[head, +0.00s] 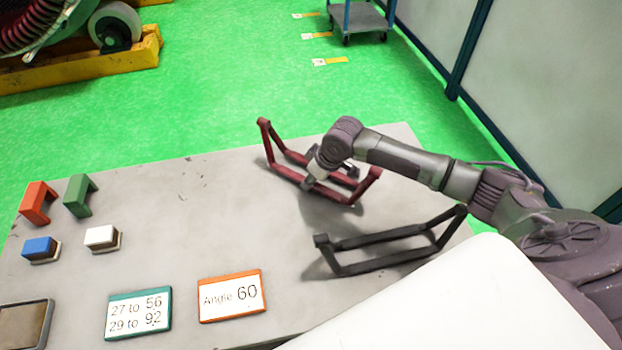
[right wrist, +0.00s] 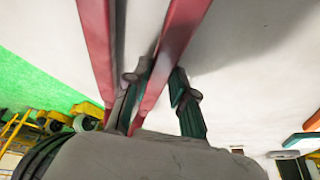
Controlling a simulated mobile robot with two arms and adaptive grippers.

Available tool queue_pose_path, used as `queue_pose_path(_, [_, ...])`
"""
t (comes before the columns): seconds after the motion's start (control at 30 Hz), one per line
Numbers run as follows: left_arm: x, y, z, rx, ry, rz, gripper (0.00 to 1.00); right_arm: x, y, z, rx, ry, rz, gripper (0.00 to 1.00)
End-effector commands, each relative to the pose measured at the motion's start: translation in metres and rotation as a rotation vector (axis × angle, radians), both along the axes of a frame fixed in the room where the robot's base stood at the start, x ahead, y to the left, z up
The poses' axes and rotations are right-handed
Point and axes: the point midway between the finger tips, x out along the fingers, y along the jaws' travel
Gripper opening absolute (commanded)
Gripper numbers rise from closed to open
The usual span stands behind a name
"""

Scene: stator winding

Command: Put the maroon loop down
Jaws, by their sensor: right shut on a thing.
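The maroon loop (head: 287,174) is a long, angular frame at the far edge of the grey table (head: 190,215), its raised ends tilted up. My right gripper (head: 317,177) is shut on one of its long bars near the middle. In the right wrist view the maroon bars (right wrist: 180,40) run up and away from the right gripper (right wrist: 160,95), one bar passing between the fingers. A shadow lies close beside the loop; I cannot tell whether it touches the table. My left gripper is not in view.
A black loop (head: 385,236) lies nearer, to the right. Orange (head: 38,203) and green (head: 79,196) brackets, blue (head: 40,249) and white (head: 102,238) blocks, and two signs, green-framed (head: 139,313) and orange-framed (head: 231,296), occupy the left and front. The table's middle is clear.

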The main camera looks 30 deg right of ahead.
Motion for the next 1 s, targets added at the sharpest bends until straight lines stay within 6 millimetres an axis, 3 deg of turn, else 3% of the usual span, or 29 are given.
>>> queue_pose_path(0.43, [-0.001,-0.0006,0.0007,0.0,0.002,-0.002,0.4,0.0007,0.0004,-0.0096,0.002,-0.003,-0.001,0.0])
queue_pose_path(0.47, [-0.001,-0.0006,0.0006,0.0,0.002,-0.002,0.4,0.0,0.0002,-0.011,0.001,-0.002,-0.001,0.26])
queue_pose_path(0.6, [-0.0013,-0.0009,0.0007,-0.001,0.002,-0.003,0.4,0.0,0.0001,-0.0106,0.001,-0.002,-0.001,0.49])
queue_pose_path(1.0, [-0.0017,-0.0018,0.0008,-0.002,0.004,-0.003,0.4,-0.0011,-0.0013,-0.0035,0.0,-0.002,0.0,0.49])
